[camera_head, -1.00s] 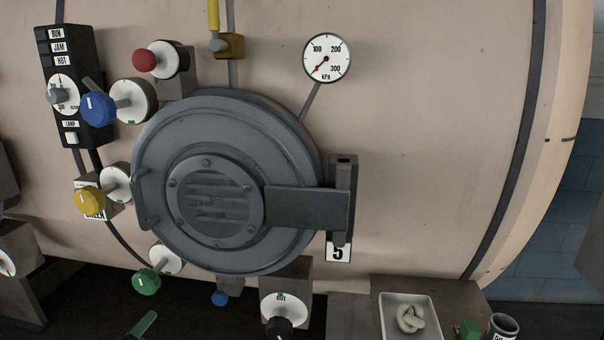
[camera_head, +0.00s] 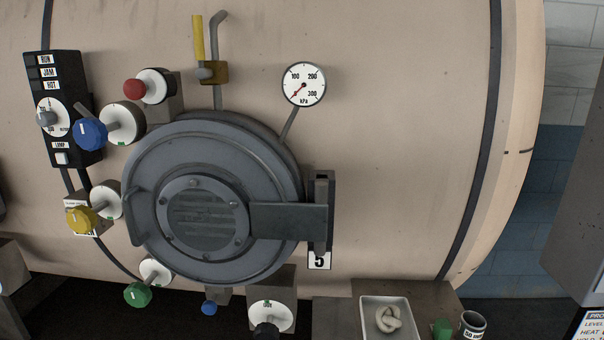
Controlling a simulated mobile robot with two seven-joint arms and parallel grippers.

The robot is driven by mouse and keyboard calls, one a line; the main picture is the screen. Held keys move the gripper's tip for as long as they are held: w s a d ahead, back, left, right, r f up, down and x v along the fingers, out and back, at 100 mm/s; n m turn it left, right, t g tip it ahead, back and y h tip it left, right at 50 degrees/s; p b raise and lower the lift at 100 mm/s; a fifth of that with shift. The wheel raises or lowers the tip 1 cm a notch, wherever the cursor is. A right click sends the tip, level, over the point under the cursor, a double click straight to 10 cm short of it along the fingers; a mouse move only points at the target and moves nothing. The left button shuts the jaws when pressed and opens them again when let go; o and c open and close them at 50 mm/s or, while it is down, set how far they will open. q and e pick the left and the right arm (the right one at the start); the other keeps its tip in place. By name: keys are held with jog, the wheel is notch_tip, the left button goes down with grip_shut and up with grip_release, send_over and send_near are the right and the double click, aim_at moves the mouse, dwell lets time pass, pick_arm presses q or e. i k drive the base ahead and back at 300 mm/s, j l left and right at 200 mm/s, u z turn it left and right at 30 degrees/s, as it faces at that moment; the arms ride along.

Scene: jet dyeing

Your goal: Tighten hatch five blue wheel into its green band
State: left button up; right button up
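The round grey hatch (camera_head: 150,200) is closed on the beige vessel, with a number 5 plate (camera_head: 319,261) at its lower right. The blue wheel (camera_head: 90,134) sits at the hatch's upper left, standing out on a shaft from a white dial (camera_head: 123,122). A small green mark (camera_head: 121,143) shows at the bottom of that dial. The wheel's white pointer line points up and to the left, away from the green mark. Neither of my grippers is in view.
Red (camera_head: 133,89), yellow (camera_head: 81,220) and green (camera_head: 138,294) knobs surround the hatch. A black switch box (camera_head: 68,70) stands left of the blue wheel. A pressure gauge (camera_head: 304,84) reads near zero. A white tray (camera_head: 366,327) holds a knotted pale piece.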

aim_at(89, 133)
jog(key=j+u, duration=0.3)
jog(key=i+j+u, duration=0.25)
jog(key=j, duration=0.25)
jog(key=j+u, duration=0.3)
jog(key=i+j, duration=0.05)
jog(key=j, duration=0.05)
